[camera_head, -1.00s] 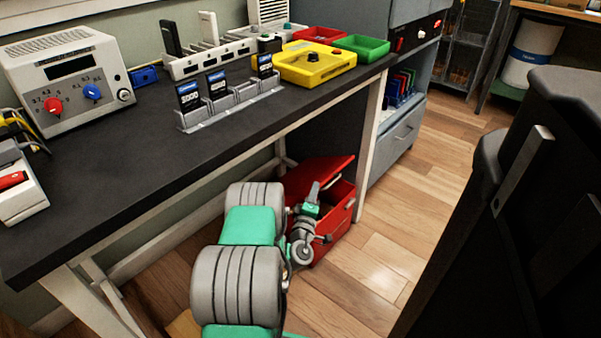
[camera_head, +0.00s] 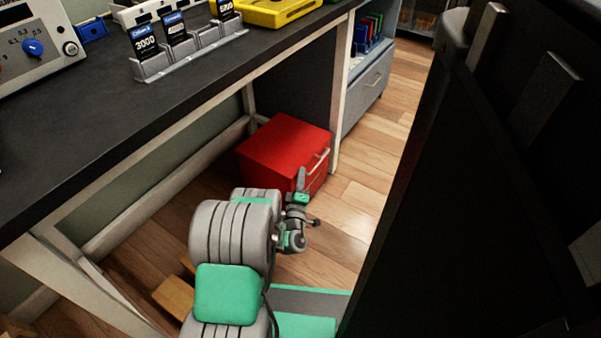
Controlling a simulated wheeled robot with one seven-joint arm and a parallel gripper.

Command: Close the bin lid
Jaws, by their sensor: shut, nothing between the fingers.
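The red bin (camera_head: 262,172) stands on the wooden floor under the workbench, beside its far right leg. Its red lid (camera_head: 287,143) lies flat over the top, with no gap that I can see. A pale handle (camera_head: 319,159) is on its right-hand face. My arm hides part of the bin's near face.
The dark workbench (camera_head: 110,128) overhangs from the left, with a pale leg (camera_head: 343,95) close by the bin. A grey drawer cabinet (camera_head: 368,85) stands behind. A large dark panel (camera_head: 455,215) fills the right side. Floor (camera_head: 360,205) between bin and panel is clear.

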